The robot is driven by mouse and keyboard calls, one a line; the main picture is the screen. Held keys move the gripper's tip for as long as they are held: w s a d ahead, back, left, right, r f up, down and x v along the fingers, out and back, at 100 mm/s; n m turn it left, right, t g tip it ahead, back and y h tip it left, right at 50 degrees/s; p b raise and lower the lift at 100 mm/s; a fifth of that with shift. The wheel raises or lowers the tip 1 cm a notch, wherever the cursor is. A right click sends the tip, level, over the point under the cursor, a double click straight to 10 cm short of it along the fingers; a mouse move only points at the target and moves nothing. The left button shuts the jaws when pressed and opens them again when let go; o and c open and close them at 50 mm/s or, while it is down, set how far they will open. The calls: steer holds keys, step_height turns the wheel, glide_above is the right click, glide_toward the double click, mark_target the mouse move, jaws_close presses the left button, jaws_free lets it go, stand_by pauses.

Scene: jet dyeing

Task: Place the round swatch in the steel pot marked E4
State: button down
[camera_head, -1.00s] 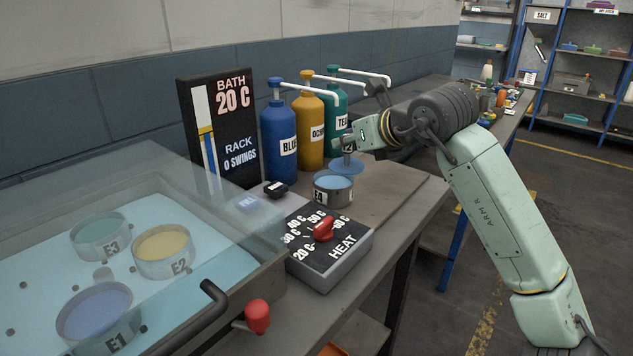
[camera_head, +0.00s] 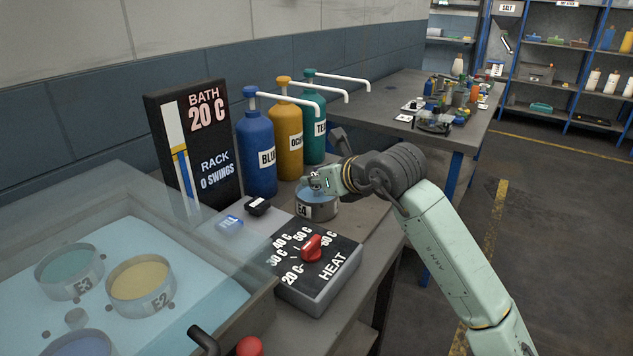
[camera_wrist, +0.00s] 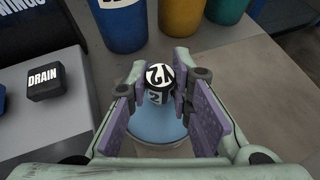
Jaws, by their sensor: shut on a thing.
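My gripper (camera_head: 318,182) is shut on the small knob (camera_wrist: 159,76) of the round blue swatch, seen from above in the wrist view. The swatch (camera_wrist: 150,128) is a flat disc below the knob. The steel pot marked E4 (camera_head: 320,213) stands on the bench beside the heat box. The disc is at or just over the pot's mouth; I cannot tell whether it is inside the rim. My gripper hides part of the pot's opening. The marking on the knob is only partly readable.
Blue (camera_head: 258,155), ochre (camera_head: 286,135) and teal (camera_head: 314,128) pump bottles stand behind the pot. The heat box (camera_head: 313,265) with a red knob is in front. A black drain button (camera_head: 258,206) lies left. The glass-covered bath with pots E2 (camera_head: 142,300) and E3 is further left.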

steer(key=shift+f, duration=0.8)
steer(key=shift+f, duration=0.15)
steer(key=c, duration=1.7)
jaws_free()
steer(key=shift+r, duration=0.25)
steer(key=b+v, duration=0.3)
steer(key=v, duration=0.9)
steer(key=shift+f, duration=0.1)
steer(key=shift+f, duration=0.1)
